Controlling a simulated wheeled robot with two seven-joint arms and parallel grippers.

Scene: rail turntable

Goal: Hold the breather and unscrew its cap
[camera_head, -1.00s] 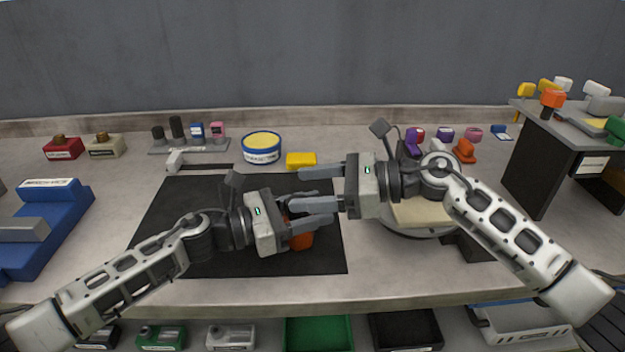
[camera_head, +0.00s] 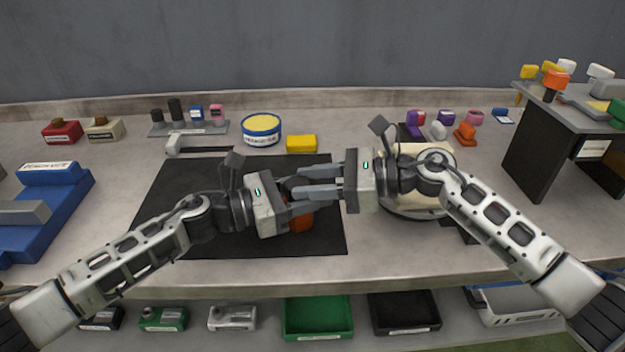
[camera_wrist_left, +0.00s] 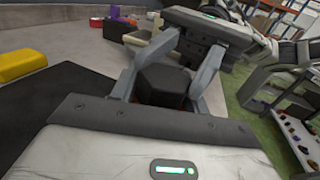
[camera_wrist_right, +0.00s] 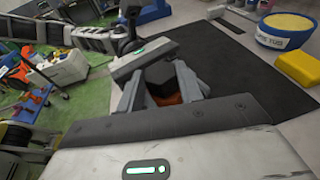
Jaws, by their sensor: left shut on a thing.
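The breather has an orange body (camera_head: 300,222) with a dark faceted cap (camera_wrist_left: 163,85). It is over the black mat, partly hidden by the fingers in the head view. My left gripper (camera_head: 312,199) is shut on the breather from the left. My right gripper (camera_head: 297,182) comes in from the right, fingers apart on either side of the dark cap. In the right wrist view the cap (camera_wrist_right: 160,74) is between these fingers, with orange (camera_wrist_right: 168,99) below it. Whether the right fingers touch the cap, I cannot tell.
The black mat (camera_head: 180,205) is mostly clear. A yellow block (camera_head: 301,144) and a round blue-and-white tub (camera_head: 261,130) stand behind it. A blue fixture (camera_head: 45,215) is at the left. A round turntable (camera_head: 415,214) lies partly under my right arm. A raised shelf (camera_head: 575,115) stands at the right.

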